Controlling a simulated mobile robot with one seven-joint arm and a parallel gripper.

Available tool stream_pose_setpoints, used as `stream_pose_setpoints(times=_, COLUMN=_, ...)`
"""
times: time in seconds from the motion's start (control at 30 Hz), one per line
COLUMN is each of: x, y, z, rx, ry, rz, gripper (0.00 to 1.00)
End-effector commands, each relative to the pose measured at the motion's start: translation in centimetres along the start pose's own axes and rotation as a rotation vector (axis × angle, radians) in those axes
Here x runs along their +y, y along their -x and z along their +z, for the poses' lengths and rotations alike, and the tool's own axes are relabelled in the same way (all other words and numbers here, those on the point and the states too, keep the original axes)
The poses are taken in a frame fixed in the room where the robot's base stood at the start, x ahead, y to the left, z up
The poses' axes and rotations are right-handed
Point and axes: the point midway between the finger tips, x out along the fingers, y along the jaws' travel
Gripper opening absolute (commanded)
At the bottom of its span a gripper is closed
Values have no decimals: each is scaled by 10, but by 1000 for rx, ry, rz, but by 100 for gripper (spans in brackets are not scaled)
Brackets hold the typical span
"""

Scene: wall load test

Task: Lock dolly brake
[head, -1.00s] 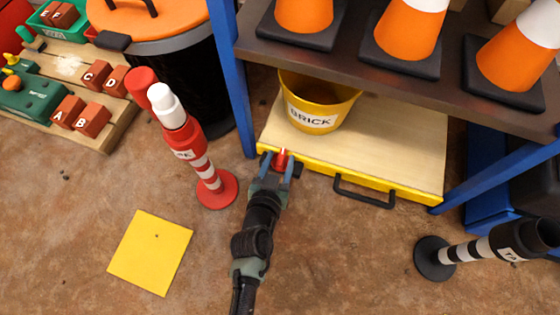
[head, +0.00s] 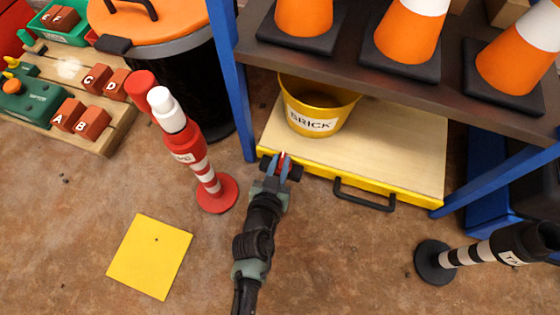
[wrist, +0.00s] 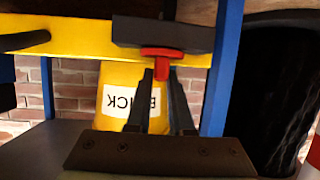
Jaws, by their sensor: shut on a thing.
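The dolly (head: 375,150) is a wooden platform with a yellow front edge and a black handle (head: 365,195), low under the shelf. Its brake is a small red lever (head: 282,156) by a black block near the left end of the front edge. The red lever also shows in the wrist view (wrist: 162,54), below the dark block (wrist: 163,33). My gripper (head: 280,166) is at that front edge, its fingers shut on the lever. The fingers (wrist: 161,78) hide part of it. A yellow bucket (head: 325,108) labelled BRICK stands on the dolly's left side.
A red-and-white post (head: 208,180) stands close left of my arm, beside a black bin (head: 195,80). Blue shelf legs (head: 232,80) flank the dolly. A yellow square (head: 150,256) lies on the floor. A black-and-white post (head: 465,255) stands right. The floor between is clear.

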Motion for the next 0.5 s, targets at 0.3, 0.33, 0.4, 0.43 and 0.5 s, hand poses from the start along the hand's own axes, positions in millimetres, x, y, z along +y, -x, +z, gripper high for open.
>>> stream_pose_setpoints(times=0.3, x=1, y=3, z=-6, rx=-3, ry=32, rz=-72, gripper=0)
stream_pose_setpoints(times=0.33, x=1, y=3, z=-8, rx=-3, ry=39, rz=-84, gripper=0)
stream_pose_setpoints(times=0.4, x=1, y=4, z=-9, rx=-3, ry=51, rz=-117, gripper=0)
stream_pose_setpoints(times=0.43, x=1, y=4, z=-9, rx=-3, ry=58, rz=-133, gripper=0)
stream_pose_setpoints(times=0.5, x=1, y=4, z=-10, rx=-4, ry=75, rz=-172, gripper=0)
